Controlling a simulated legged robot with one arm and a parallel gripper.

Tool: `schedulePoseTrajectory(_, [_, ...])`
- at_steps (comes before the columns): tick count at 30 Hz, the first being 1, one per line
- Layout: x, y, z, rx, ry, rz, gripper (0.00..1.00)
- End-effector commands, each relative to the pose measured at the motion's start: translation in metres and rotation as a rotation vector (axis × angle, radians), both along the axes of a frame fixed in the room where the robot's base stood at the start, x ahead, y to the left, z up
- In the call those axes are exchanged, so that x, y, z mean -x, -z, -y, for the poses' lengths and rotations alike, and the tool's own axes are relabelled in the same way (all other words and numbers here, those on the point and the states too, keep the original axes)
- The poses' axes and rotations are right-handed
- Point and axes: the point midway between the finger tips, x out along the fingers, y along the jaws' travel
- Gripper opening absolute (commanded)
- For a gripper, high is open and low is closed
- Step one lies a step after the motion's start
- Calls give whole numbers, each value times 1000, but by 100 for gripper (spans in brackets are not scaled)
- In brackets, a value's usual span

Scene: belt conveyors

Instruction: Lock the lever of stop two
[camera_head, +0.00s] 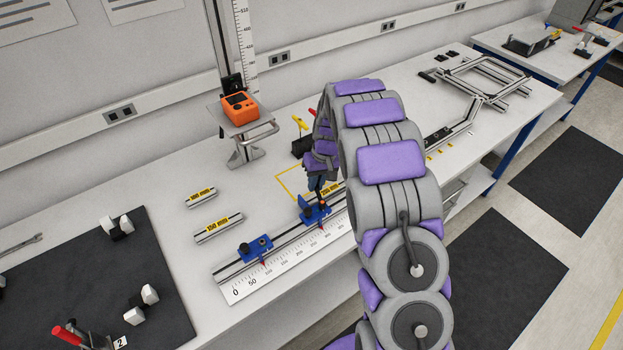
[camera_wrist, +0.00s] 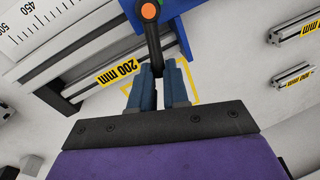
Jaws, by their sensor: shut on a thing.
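Two blue stops sit on the rail of a measuring scale (camera_head: 285,272). The left blue stop (camera_head: 256,249) has a dark knob. The right blue stop (camera_head: 314,213) is under my gripper (camera_head: 318,188), which partly hides it. No number is readable on either stop. In the wrist view the blue stop (camera_wrist: 178,25) carries a black lever (camera_wrist: 154,45) with an orange dot at its pivot. The lever's end lies between the fingers of my gripper (camera_wrist: 160,75), which are shut on it.
Two short rail pieces with yellow labels (camera_head: 203,196) (camera_head: 218,228) lie behind the scale. An orange device (camera_head: 239,106) stands on a raised stand. A red-handled clamp marked 2 (camera_head: 90,338) is at the lower left. A metal frame (camera_head: 485,80) lies at the far right.

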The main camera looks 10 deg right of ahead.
Motion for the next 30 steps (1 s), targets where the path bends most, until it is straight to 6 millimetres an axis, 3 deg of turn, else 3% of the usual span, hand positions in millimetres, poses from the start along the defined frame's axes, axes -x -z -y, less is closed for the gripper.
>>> schedulePoseTrajectory(30, [25, -4, 52, 2, 959, 0, 0])
